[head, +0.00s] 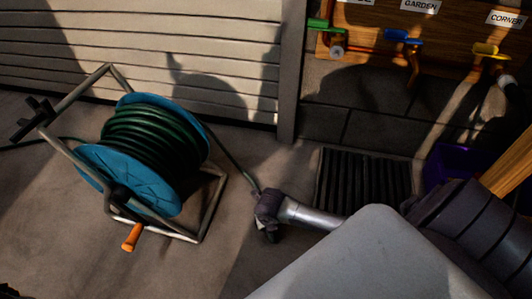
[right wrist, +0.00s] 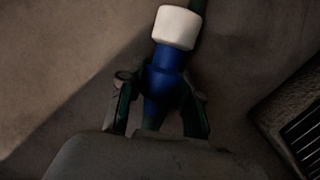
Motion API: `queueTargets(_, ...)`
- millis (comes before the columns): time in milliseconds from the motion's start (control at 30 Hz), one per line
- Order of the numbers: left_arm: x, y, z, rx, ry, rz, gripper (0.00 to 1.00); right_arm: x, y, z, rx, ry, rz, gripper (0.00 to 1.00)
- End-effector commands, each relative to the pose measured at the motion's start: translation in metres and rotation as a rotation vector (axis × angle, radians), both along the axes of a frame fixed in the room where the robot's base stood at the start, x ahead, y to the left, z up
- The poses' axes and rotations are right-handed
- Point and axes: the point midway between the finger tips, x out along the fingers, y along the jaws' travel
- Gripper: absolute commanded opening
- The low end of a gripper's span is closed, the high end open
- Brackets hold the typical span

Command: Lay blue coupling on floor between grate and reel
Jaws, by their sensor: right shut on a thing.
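The blue coupling (right wrist: 166,82) with a white end shows in the right wrist view, between the fingers of my right gripper (right wrist: 163,92), which is shut on it. In the head view my right gripper (head: 268,213) is low over the floor, between the reel and the grate; the coupling is hidden or too dark to make out there. The reel (head: 150,190) has blue discs, a wound green hose and a metal frame, and stands at the left. The dark slatted grate (head: 365,180) lies at the right, and its edge shows in the right wrist view (right wrist: 302,135). My left gripper is not in view.
A green hose (head: 232,163) runs from the reel to my right gripper. A roller door (head: 190,60) and block wall stand behind. Coloured taps (head: 402,38) hang on a wooden board (head: 455,50). A purple container (head: 450,163) is right of the grate. Floor left of my gripper is bare.

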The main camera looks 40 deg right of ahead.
Motion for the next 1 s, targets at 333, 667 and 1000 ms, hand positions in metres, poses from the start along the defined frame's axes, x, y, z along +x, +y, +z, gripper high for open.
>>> queueTargets(333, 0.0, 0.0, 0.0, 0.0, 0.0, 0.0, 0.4, 0.0, 0.0, 0.0, 0.0, 0.0, 0.0, 0.59)
queueTargets(667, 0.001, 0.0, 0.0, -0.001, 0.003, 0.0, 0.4, 0.0, 0.0, 0.001, 0.0, 0.0, 0.0, 0.63)
queueTargets(1000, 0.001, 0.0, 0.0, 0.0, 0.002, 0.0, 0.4, -0.01, 0.004, 0.049, 0.0, -0.005, 0.002, 0.63)
